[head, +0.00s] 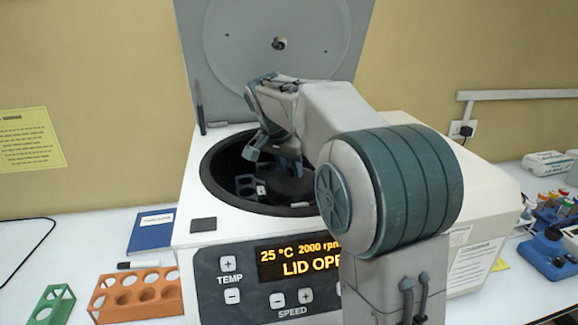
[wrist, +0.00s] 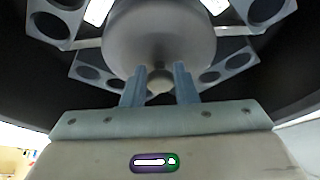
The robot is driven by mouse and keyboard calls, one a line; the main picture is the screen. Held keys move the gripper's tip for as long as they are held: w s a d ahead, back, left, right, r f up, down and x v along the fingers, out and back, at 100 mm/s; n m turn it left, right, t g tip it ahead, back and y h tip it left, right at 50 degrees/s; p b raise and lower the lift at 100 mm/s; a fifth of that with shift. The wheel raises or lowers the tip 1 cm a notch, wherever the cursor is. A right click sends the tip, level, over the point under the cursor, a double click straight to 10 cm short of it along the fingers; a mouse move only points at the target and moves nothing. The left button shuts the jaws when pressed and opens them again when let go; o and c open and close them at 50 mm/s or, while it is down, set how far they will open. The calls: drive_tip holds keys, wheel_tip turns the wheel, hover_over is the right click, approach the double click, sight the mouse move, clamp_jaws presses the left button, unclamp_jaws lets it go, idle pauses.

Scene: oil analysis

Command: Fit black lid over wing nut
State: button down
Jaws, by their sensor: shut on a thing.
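My gripper (wrist: 159,84) reaches down into the open centrifuge bowl (head: 215,190). Its two blue-grey fingers are shut on the small round knob (wrist: 159,79) of the black lid (wrist: 160,38), which looks like a smooth grey dome in the wrist view. In the head view the lid (head: 291,187) is a dark shape at the middle of the bowl, partly behind my arm. The lid sits over the centre of the rotor (wrist: 232,65). The wing nut is hidden, and I cannot tell whether the lid touches the rotor. My gripper also shows in the head view (head: 287,163).
The centrifuge's raised cover (head: 225,60) stands behind my arm. An orange tube rack (head: 140,294), a green rack (head: 50,305) and a blue book (head: 152,231) lie at the left. Blue equipment and small bottles (head: 552,245) stand at the right.

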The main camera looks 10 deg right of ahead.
idle(0.4)
drive_tip(key=c, duration=0.6)
unclamp_jaws()
drive_tip(key=shift+r+p, duration=2.85)
drive_tip(key=shift+r, duration=0.65)
clamp_jaws()
